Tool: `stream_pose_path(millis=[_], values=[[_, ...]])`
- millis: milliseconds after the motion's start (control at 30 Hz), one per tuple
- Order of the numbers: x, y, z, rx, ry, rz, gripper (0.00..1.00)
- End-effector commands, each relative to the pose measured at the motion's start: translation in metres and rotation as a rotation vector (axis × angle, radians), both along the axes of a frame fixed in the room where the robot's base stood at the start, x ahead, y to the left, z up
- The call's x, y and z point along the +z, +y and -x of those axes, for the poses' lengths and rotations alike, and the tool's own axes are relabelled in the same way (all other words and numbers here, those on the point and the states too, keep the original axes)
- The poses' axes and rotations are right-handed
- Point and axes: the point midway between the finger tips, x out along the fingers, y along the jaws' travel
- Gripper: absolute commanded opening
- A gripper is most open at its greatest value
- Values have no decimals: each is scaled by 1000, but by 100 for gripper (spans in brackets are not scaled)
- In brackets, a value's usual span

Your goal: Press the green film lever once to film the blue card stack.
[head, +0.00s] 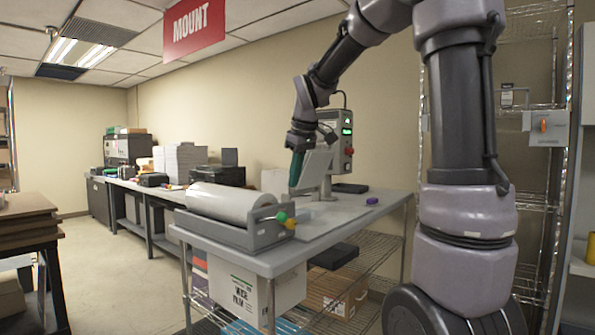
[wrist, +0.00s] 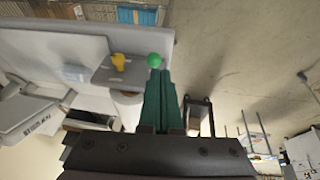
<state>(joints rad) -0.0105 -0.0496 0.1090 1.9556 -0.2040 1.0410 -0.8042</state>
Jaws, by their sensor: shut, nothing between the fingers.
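The green film lever's round knob (head: 282,216) is at the front end of the roll unit (head: 228,233) on the grey bench. A yellow knob (head: 291,224) is beside it. In the wrist view the green knob (wrist: 155,60) appears just past my fingertips, with the yellow knob (wrist: 118,61) to its left. My gripper (head: 293,186) has dark green fingers pointing down, shut and empty. In the head view it is above the bench and apart from the lever. A small blue-purple block (head: 372,201) lies on the bench at the right; I cannot tell whether it is the blue card stack.
A white panel and a grey machine with a red button (head: 349,151) stand behind my gripper. A black flat item (head: 350,188) lies near them. A wire rack (head: 535,190) is at the right, and a dark table (head: 25,215) at the left. The floor between is clear.

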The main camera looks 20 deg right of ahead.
Motion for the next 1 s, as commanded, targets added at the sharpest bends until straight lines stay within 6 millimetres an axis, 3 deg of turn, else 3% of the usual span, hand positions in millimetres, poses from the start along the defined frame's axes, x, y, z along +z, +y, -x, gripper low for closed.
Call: stream_pose_path(millis=[233,867,1000], values=[[21,-4,10,0,1,1,0],[22,-4,11,0,1,1,0],[26,-6,23,-42,-10,-17,0]])
